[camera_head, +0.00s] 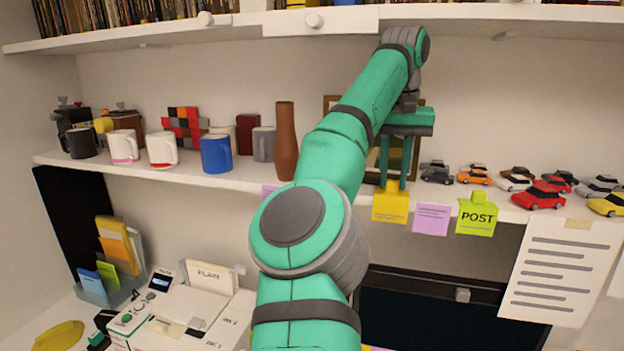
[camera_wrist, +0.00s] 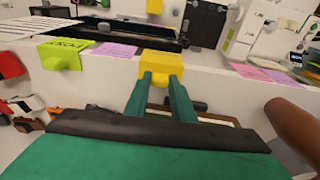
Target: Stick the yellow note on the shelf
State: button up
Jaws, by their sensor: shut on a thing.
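The yellow note (camera_head: 390,208) is at the front edge of the shelf (camera_head: 240,181), between a lilac note (camera_head: 431,218) on its right and another lilac note partly hidden behind my arm. My gripper (camera_head: 392,186) reaches down to the edge and is shut on the top part of the yellow note. In the wrist view my gripper's fingers (camera_wrist: 160,80) meet at the yellow note (camera_wrist: 161,66), which lies at the shelf edge. Whether its back touches the edge all along cannot be told.
A green POST note (camera_head: 476,217) and a white paper sheet (camera_head: 560,270) hang further right. Toy cars (camera_head: 540,195) stand right of my gripper. A brown vase (camera_head: 286,140), a blue mug (camera_head: 216,154) and other mugs stand left. A picture frame is behind my gripper. A dark monitor (camera_head: 430,310) is below.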

jog(key=shift+f, duration=0.35)
dwell(0.7)
jog(key=o, duration=1)
jog(key=shift+c, duration=0.2)
jog(key=shift+w+a, duration=0.1)
